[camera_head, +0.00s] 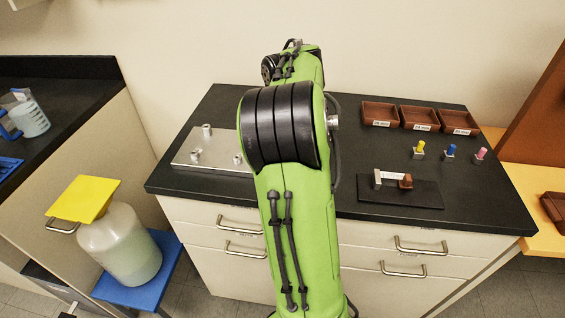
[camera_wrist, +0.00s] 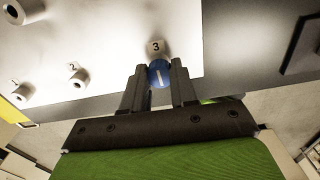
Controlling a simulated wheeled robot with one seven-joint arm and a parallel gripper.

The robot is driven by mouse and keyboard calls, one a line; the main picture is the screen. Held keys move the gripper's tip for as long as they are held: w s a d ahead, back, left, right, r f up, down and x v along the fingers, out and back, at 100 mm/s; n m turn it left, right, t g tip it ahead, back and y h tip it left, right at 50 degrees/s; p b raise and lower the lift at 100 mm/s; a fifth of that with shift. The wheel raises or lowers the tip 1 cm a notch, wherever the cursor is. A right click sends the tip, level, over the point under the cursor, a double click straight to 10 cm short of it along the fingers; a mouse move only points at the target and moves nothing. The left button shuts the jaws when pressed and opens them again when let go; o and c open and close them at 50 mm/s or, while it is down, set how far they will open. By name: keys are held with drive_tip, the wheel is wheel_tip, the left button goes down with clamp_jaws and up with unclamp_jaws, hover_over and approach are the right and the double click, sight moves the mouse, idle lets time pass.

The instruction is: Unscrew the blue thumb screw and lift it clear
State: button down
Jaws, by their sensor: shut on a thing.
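The blue thumb screw (camera_wrist: 158,73) shows in the wrist view, its round top marked with a pale line. My gripper (camera_wrist: 158,78) is shut on it, one dark finger on each side. It is beside the label 3 on the pale metal plate (camera_wrist: 115,25). I cannot tell whether its thread is still engaged, as its lower part is hidden. In the head view the plate (camera_head: 190,161) lies on the left of the black bench, and my arm hides the gripper and the blue thumb screw.
Posts labelled 1 (camera_wrist: 22,93) and 2 (camera_wrist: 80,80) stand on the plate. At the right of the bench are small holders with yellow (camera_head: 420,146), blue (camera_head: 451,149) and pink (camera_head: 482,153) tops. Three brown trays (camera_head: 420,118) stand behind. A dark mat (camera_head: 415,198) lies in front.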

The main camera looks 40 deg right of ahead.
drive_tip(key=n+b, duration=0.1)
drive_tip(key=f+n+b, duration=0.1)
drive_tip(key=n, duration=0.1)
drive_tip(key=shift+d+b, duration=0.1)
drive_tip(key=shift+b, duration=0.2)
drive_tip(key=n+b, duration=0.1)
drive_tip(key=n, duration=0.5)
drive_tip(key=shift+s+r, duration=0.1)
drive_tip(key=shift+r, duration=0.2)
drive_tip(key=c, duration=1.1)
unclamp_jaws()
drive_tip(key=shift+r, duration=0.1)
